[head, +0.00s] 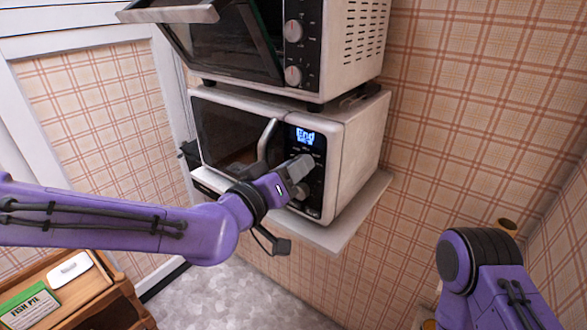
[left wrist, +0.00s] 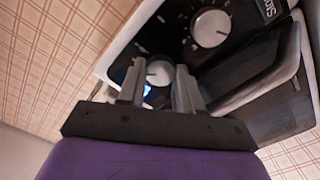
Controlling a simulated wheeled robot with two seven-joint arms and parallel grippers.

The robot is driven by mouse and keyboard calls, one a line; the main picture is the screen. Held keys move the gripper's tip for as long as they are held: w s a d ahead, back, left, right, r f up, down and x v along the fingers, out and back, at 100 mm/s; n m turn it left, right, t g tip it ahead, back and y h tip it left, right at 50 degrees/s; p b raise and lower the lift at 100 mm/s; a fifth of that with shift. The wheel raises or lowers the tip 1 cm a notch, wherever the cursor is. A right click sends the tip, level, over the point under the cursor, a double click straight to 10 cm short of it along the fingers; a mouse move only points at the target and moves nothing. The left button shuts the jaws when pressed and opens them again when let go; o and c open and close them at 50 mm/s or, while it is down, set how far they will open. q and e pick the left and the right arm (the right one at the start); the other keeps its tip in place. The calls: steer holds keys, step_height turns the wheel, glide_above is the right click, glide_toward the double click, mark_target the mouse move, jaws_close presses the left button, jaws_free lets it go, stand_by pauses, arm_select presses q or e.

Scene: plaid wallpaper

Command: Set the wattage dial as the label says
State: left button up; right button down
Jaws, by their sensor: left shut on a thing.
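The white microwave (head: 355,150) stands on a wall shelf, with a dark control panel, a lit blue display (head: 306,136) and two round dials. My left gripper (head: 300,165) reaches the panel and is shut on the upper dial (left wrist: 160,73), just below the display. The lower dial (head: 300,191) is free; it also shows in the left wrist view (left wrist: 212,28). The panel marks are too small to read. A green and white box (head: 30,306) labelled "FISH PIE" lies at the bottom left; its smaller print is unreadable. My right gripper is out of view.
A toaster oven (head: 335,50) with its door hanging open sits on top of the microwave. The microwave door handle (head: 267,139) is beside my left gripper. A white object (head: 70,268) lies on the wooden cabinet (head: 95,290).

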arm_select(q)
steer(key=o, duration=1)
steer(key=shift+o, duration=0.2)
steer(key=b+v, duration=0.3)
steer(key=v, duration=0.7)
steer(key=shift+a, duration=0.15)
steer(key=shift+s, duration=0.2)
